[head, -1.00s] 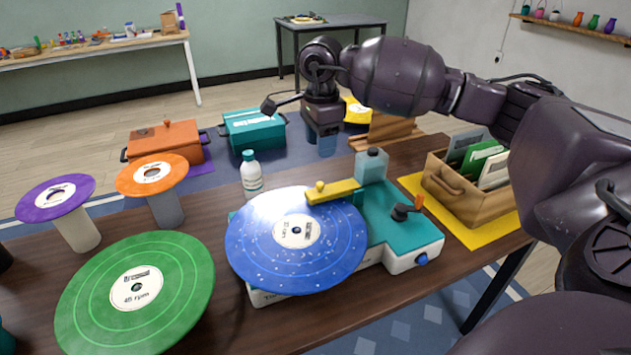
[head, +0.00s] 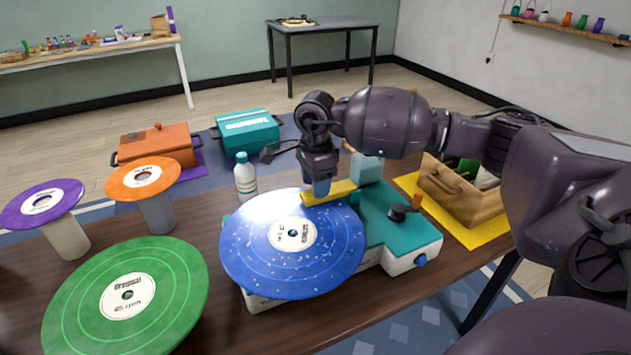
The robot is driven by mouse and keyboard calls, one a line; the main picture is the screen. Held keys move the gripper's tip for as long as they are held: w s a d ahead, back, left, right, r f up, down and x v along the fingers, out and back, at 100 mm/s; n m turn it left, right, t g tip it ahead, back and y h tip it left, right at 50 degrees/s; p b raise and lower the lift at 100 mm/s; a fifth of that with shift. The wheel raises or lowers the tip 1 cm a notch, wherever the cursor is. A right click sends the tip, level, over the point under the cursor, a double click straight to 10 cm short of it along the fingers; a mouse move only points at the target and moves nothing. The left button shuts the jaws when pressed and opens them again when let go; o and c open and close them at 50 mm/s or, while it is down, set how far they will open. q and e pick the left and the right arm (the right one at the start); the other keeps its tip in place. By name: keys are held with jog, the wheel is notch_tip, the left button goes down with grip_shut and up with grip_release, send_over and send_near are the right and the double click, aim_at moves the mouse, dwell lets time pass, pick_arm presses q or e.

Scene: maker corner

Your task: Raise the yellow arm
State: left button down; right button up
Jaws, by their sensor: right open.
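The turntable (head: 400,232) is teal and white and stands on the wooden table with a blue speckled record (head: 262,250) on its platter. My left gripper is not in view.
A green record (head: 165,290) and purple (head: 72,203) and orange (head: 118,181) discs on stands are at the left. A white bottle (head: 246,182) stands behind the blue record. A clear bluish bottle (head: 367,168) and a wooden crate (head: 465,200) are at the right.

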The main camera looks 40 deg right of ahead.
jog(key=shift+c, duration=0.2)
grip_shut()
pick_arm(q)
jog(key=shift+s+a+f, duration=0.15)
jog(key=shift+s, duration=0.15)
pick_arm(e)
jog(key=shift+r, duration=0.1)
